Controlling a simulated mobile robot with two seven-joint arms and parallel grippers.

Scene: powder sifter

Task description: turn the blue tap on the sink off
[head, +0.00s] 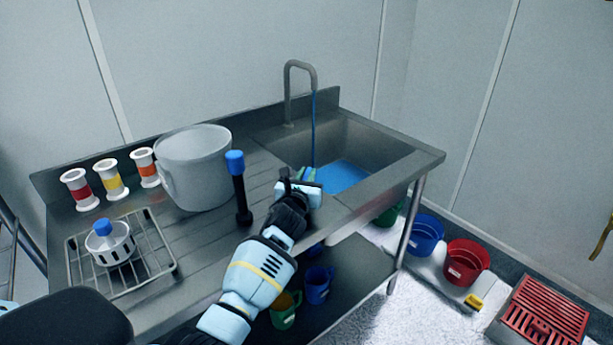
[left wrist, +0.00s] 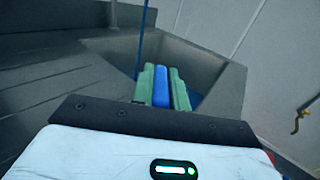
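The steel sink (head: 395,180) has a grey gooseneck spout (head: 287,95). A thin blue stream (head: 313,125) runs from it into blue water (head: 345,175) in the basin. My left gripper (head: 308,174) is at the basin's near left side, pointing towards the basin. In the left wrist view its green fingers (left wrist: 162,86) stand a little apart, with a blue strip filling the gap. My right gripper is out of view.
A blue-topped black post (head: 240,190) stands left of my gripper. A big pot (head: 195,170), several striped spools (head: 110,178) and a wire rack (head: 155,255) with a white sifter (head: 108,245) are farther left. Buckets (head: 467,262) stand on the floor at right.

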